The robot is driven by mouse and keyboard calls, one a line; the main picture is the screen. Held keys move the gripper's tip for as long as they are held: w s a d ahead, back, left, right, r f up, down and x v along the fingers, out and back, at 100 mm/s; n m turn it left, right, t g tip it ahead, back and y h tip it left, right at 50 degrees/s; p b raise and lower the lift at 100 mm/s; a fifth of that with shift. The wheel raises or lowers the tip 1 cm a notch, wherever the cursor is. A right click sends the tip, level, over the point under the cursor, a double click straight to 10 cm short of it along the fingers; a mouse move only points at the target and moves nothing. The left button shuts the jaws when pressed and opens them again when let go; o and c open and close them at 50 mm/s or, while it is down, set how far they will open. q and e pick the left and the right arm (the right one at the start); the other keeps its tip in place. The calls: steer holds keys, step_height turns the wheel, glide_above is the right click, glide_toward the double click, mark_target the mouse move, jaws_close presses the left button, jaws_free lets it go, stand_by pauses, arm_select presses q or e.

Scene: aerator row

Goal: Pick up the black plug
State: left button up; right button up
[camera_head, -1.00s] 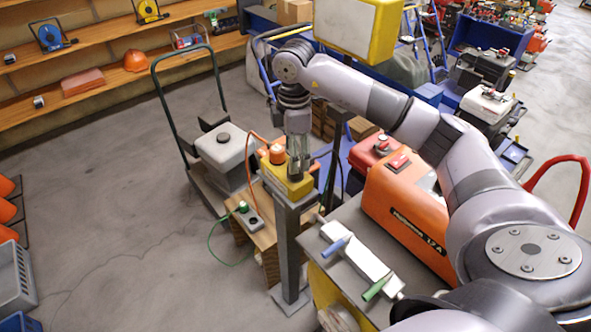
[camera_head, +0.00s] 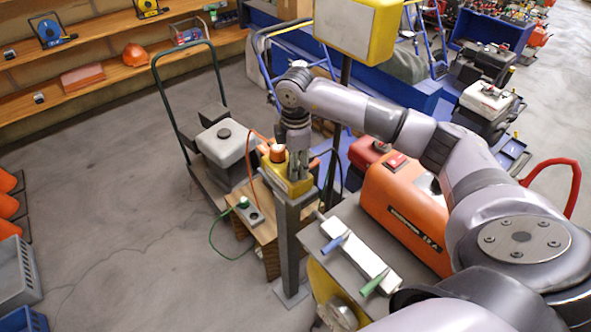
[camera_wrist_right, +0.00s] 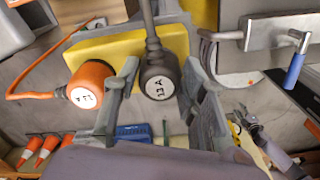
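The black plug (camera_wrist_right: 158,76) shows in the right wrist view, with a white label on its end and a dark cable running up from it. It stands at the yellow box (camera_wrist_right: 133,43). My right gripper (camera_wrist_right: 163,95) is open, one finger on each side of the black plug, with gaps visible. In the head view my right gripper (camera_head: 299,172) points down at the yellow box (camera_head: 278,171) on a grey post, and hides the black plug. An orange plug (camera_wrist_right: 92,84) sits just outside the left finger; it also shows in the head view (camera_head: 277,153). My left gripper is out of view.
A grey panel with blue (camera_head: 335,243) and green (camera_head: 372,285) handles stands right of the post. The orange machine (camera_head: 405,215) is beyond it. A green plug (camera_head: 244,202) sits on a low power strip.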

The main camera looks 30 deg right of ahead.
steer(key=c, duration=0.7)
steer(key=shift+r, duration=0.15)
